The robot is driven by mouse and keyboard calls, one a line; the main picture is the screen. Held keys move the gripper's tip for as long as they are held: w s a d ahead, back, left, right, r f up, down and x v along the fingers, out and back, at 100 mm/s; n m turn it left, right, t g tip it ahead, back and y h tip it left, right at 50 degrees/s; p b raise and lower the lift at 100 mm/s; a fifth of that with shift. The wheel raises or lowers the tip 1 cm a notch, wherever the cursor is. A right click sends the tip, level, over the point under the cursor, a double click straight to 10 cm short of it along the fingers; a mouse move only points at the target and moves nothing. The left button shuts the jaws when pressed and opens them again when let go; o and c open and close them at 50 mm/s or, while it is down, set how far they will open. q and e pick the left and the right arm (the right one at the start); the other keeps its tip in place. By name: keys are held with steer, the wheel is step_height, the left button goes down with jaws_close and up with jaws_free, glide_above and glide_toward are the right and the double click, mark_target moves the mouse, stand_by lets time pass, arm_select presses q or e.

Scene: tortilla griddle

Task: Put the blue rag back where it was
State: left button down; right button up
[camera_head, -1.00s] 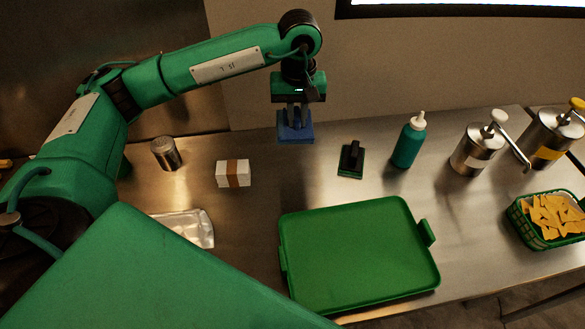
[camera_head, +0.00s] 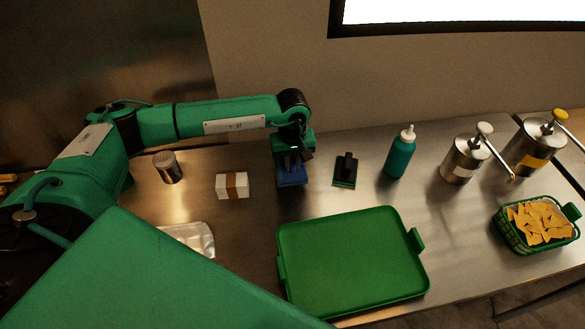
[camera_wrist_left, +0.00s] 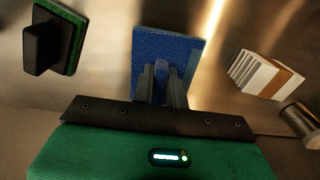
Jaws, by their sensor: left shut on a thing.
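The blue rag (camera_head: 292,178) is a small folded block under my left gripper (camera_head: 291,160) in the head view. In the left wrist view the rag (camera_wrist_left: 172,45) extends beyond the fingertips, and the left gripper (camera_wrist_left: 162,75) is shut on a ridge of it. The rag is low, at or just above the steel counter (camera_head: 250,222); I cannot tell whether it touches. It is between the white banded stack and the black-handled scrubber. My right gripper is not in view.
The white stack (camera_head: 232,185) is left of the rag, with a metal shaker (camera_head: 168,167) farther left. The green-based scrubber (camera_head: 345,170) and teal bottle (camera_head: 400,152) are to the right. Metal dispensers (camera_head: 465,158) and a chip basket (camera_head: 515,240) stand farther right.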

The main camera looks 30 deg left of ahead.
mark_target(293, 173)
arm_select(q)
step_height(293, 173, down, 4)
steer(key=shift+r+p, duration=0.1)
steer(key=shift+p, duration=0.65)
steer(key=shift+f, duration=0.35)
steer(key=shift+f, duration=0.1)
steer(key=shift+f+b, duration=0.15)
steer(key=shift+b, duration=0.15)
steer(key=c, duration=1.4)
jaws_free()
